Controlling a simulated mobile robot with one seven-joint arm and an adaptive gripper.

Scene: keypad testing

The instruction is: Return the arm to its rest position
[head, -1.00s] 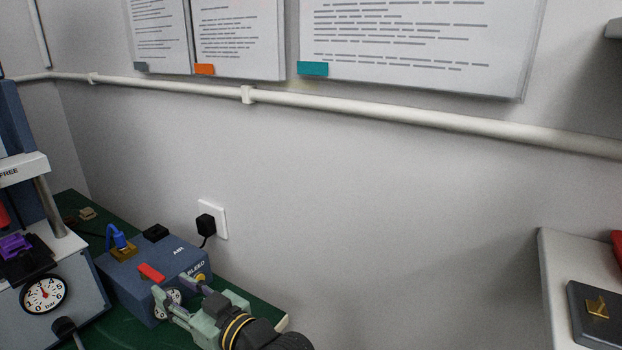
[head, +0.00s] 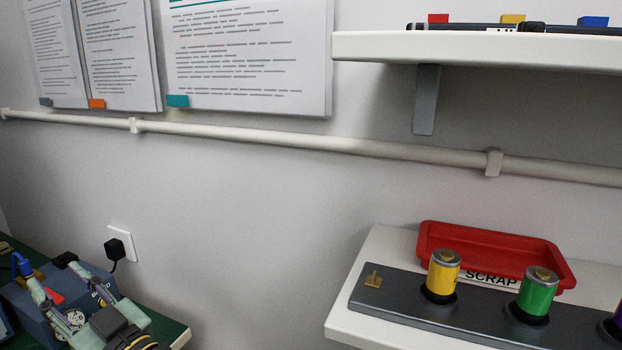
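My gripper (head: 55,272) is at the lower left of the head view, with pale green fingers and a dark body with yellow rings. Its two fingers stand apart and nothing shows between them. It is in front of the blue box (head: 28,310), which has a gauge, a red part and a blue fitting on top. The fingers hide part of the box's face and lettering. I cannot tell whether they touch it. The rest of the arm is cut off by the lower edge.
A white shelf (head: 352,322) at the right bears a dark rack (head: 395,305) with yellow and green cylinders and a red SCRAP tray (head: 490,245). A higher shelf (head: 380,47) is above. A pipe (head: 300,143) and a plugged socket (head: 121,243) are on the wall.

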